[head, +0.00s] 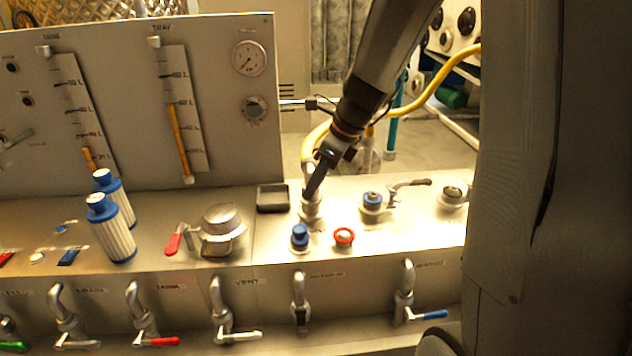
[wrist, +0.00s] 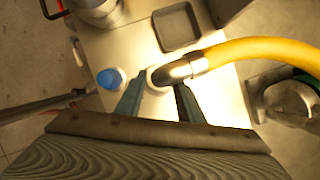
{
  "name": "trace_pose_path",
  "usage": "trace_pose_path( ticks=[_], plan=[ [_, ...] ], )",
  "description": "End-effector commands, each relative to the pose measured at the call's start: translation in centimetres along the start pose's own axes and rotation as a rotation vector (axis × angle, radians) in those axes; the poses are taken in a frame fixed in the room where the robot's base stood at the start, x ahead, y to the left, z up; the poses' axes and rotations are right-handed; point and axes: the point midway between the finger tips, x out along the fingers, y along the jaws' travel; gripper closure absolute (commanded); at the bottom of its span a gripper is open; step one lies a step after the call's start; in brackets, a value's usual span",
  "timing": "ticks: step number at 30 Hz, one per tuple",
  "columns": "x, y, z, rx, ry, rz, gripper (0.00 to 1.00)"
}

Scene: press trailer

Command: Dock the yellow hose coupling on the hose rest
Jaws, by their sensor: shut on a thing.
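The yellow hose (head: 447,72) arcs from the back right down to the bench, and in the wrist view (wrist: 265,50) it ends in a silver elbow coupling (wrist: 184,69). My gripper (head: 311,193) points down at the bench behind the blue knob and is shut on the coupling; in the wrist view its fingers (wrist: 158,95) stand either side of the coupling's lower end, which they partly hide. A silver fitting (head: 310,211) shows at the fingertips on the bench top. I cannot tell whether the coupling touches it. I cannot clearly make out the hose rest.
A dark square tray (head: 272,198) lies left of my gripper. A blue knob (head: 299,237) and a red ring button (head: 344,237) stand in front. A blue-capped valve (head: 373,201) with a lever is to the right. A gauge panel (head: 225,110) rises behind left.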

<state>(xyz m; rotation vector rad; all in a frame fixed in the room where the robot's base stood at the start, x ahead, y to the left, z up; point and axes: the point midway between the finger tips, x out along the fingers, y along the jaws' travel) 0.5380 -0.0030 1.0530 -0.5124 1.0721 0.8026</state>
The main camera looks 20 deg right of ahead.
Motion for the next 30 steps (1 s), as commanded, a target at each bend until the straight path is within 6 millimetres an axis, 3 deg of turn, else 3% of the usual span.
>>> trace_pose_path(
  ticks=[22,23,24,30],
  plan=[
    [1.1,-0.1,-0.4,0.001,-0.001,-0.002,1.00],
    [1.1,-0.1,-0.4,0.001,-0.001,-0.002,0.64],
    [1.0,-0.1,-0.4,0.000,-0.001,-0.002,0.58],
    [1.1,0.0,-0.5,0.000,-0.001,-0.001,0.58]
  ],
)
